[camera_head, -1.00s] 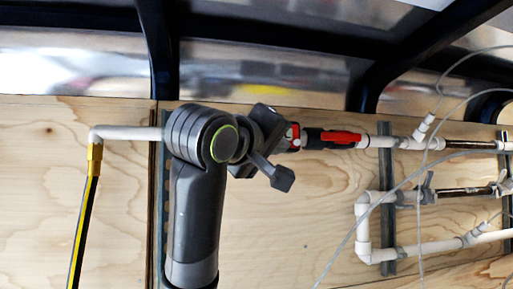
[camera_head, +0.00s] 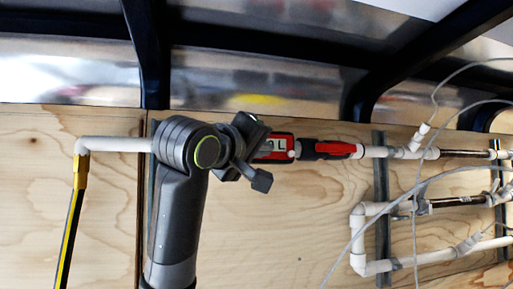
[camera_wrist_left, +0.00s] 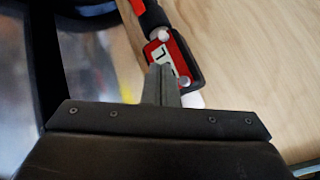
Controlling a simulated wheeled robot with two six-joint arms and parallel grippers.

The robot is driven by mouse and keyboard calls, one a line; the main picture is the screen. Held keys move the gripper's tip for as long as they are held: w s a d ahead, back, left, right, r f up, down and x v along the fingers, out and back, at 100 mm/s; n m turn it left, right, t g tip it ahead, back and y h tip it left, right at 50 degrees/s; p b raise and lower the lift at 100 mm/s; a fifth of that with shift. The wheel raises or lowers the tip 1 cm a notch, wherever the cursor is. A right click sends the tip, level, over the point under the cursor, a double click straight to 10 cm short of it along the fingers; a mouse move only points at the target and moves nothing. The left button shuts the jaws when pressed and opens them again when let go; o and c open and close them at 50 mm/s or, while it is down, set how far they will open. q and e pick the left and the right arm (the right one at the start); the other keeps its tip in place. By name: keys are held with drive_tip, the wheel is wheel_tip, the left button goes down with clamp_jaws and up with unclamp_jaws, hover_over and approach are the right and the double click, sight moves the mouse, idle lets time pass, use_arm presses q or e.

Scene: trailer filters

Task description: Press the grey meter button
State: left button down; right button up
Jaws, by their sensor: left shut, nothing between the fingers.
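The meter (camera_head: 274,148) is a red and black unit in the white pipe line, with a display reading something like "L". A pale round button (camera_head: 291,155) sits at its right end. In the left wrist view the meter (camera_wrist_left: 181,52) has one pale grey round button (camera_wrist_left: 163,35) at its upper end and another (camera_wrist_left: 185,82) at its lower end, beside my fingers. My left gripper (camera_wrist_left: 161,70) is shut and empty, its fingertips over the lower part of the display. I cannot tell whether they touch. In the head view my wrist covers the meter's left end. My right gripper is out of view.
A red and black fitting (camera_head: 330,149) follows the meter on the pipe. More white pipes (camera_head: 358,240) with valves and thin loose hoses (camera_head: 416,215) are at the right. A yellow and black hose (camera_head: 72,220) hangs at the left. The plywood wall (camera_head: 290,220) below the meter is bare.

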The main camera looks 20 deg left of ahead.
use_arm(q)
drive_tip(key=w+a, duration=0.1)
drive_tip(key=w+a+p, duration=0.1)
drive_tip(key=w, duration=0.1)
drive_tip(key=shift+w+a, duration=0.2)
drive_tip(key=shift+w, duration=0.05)
idle(1.4)
drive_tip(key=shift+w+a, duration=0.1)
drive_tip(key=shift+w, duration=0.05)
idle(0.5)
drive_tip(key=shift+w+a, duration=0.15)
drive_tip(key=shift+w, duration=0.05)
